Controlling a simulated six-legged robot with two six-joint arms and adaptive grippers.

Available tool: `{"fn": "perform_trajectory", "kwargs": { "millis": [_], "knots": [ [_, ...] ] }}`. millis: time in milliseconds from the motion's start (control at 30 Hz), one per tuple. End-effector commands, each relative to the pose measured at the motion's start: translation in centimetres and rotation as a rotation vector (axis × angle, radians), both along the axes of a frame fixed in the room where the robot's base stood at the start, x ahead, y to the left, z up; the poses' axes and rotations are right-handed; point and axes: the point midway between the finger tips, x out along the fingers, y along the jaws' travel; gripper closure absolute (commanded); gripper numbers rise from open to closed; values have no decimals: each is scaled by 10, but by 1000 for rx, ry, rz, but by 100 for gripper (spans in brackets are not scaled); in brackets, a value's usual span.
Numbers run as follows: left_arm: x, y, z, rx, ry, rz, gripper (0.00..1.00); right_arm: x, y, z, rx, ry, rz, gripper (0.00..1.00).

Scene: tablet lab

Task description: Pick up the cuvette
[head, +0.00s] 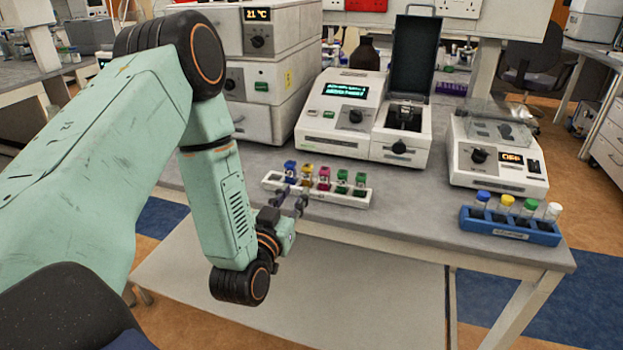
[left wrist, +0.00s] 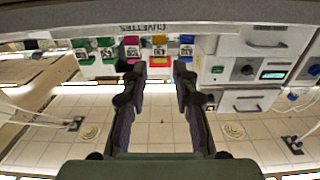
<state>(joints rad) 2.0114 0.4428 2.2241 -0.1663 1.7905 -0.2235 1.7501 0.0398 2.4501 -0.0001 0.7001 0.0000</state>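A white cuvette rack (head: 268,182) stands on the bench near its front edge. It holds several cuvettes in a row: blue-capped (head: 290,168), yellow-capped (head: 306,172), pink-capped (head: 324,175) and green-capped (head: 342,178). My left gripper (head: 291,200) is at the front of the rack, toward its left end. In the left wrist view the picture is upside down; the gripper (left wrist: 159,70) is open and empty. There, the yellow-capped cuvette (left wrist: 159,50) lines up with the gap between the fingers. Whether the fingers touch the rack cannot be told. My right gripper is not in view.
A photometer (head: 335,125) with a raised dark lid (head: 415,58) stands behind the rack. A blue vial rack (head: 505,225) and a small device (head: 495,165) are at the right. Stacked white units (head: 265,80) stand behind left. The bench between the two racks is clear.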

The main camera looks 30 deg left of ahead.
Motion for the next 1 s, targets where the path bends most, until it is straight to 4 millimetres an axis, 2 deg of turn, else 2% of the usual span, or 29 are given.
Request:
{"fn": "perform_trajectory", "kwargs": {
  "millis": [400, 533, 733, 1000],
  "knots": [
    [53, 8, 4, 0, -1, -4, 72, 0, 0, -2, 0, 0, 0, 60],
    [61, 9, 4, -1, 2, -5, 72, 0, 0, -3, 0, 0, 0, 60],
    [61, 9, 4, -2, 3, -4, 72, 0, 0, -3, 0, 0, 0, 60],
    [61, 9, 4, -2, 3, -5, 93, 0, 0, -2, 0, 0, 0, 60]
  ]
}}
